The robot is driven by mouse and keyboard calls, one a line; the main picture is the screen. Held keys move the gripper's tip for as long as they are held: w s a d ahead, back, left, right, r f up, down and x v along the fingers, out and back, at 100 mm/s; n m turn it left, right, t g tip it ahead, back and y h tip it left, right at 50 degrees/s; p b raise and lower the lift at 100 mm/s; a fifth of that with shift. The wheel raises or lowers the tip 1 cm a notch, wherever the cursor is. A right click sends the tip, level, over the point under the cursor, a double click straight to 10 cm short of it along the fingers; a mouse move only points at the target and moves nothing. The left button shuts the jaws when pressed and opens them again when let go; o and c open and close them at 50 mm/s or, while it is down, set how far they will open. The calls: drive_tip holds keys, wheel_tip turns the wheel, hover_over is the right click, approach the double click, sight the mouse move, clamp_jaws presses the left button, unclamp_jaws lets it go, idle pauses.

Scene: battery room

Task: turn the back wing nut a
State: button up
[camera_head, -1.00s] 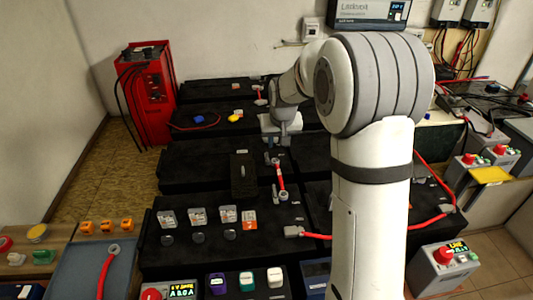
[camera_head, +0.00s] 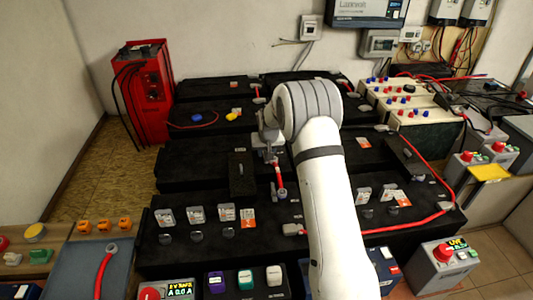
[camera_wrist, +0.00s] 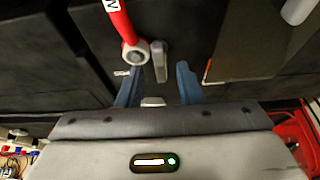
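A short red cable (camera_head: 281,178) lies on the black batteries in the middle. In the wrist view its ring lug (camera_wrist: 135,56) sits beside a grey upright piece (camera_wrist: 160,60) that looks like the wing nut. My gripper (camera_wrist: 158,78) has its two blue fingers spread apart with nothing held between them. The grey piece stands just ahead of the gap between the fingertips. In the head view my gripper (camera_head: 270,157) is over the back end of the red cable and hides most of that end. Whether the fingers touch anything, I cannot tell.
A black raised block (camera_head: 241,174) stands left of the cable. A long red cable (camera_head: 447,190) runs along the right side. A red charger (camera_head: 143,92) stands at the back left. A grey tray (camera_head: 78,272) is at the front left. Rows of batteries surround the spot.

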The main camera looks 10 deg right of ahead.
drive_tip(key=shift+x, duration=0.75)
clamp_jaws()
